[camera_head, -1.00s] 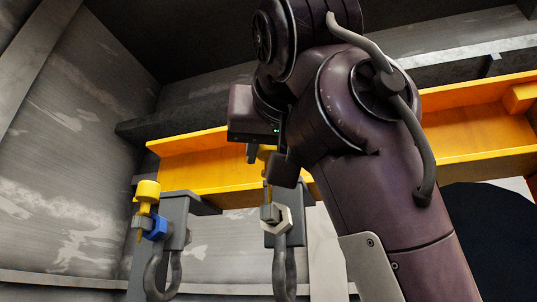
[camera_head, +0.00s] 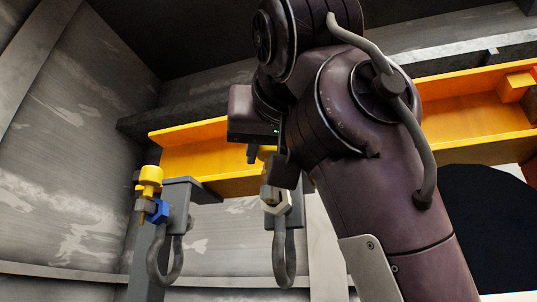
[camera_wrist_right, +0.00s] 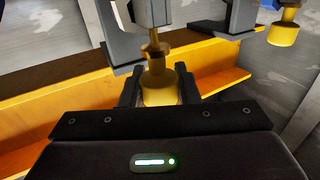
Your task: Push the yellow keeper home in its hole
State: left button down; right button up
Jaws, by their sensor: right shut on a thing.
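A yellow keeper (camera_wrist_right: 160,88) is between the two dark fingers of my right gripper (camera_wrist_right: 158,92) in the right wrist view. Its narrower stem points at a grey block (camera_wrist_right: 150,12) and meets it. How deep the stem sits in the hole is hidden. In the head view my right gripper (camera_head: 266,160) is above the same grey block (camera_head: 268,193), which has a pale hex nut (camera_head: 283,202) beside it. The keeper is mostly hidden there by the gripper and arm. My left gripper is not in view.
A second yellow keeper (camera_head: 150,174) stands at the left above a blue nut (camera_head: 160,210). Grey shackles (camera_head: 284,265) hang below both fittings. An orange beam (camera_head: 215,157) runs behind my right arm. A grey wall (camera_head: 75,150) is at the left.

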jog(key=shift+f+b, duration=0.65)
jog(key=shift+f, duration=0.15)
jog(key=o, duration=1)
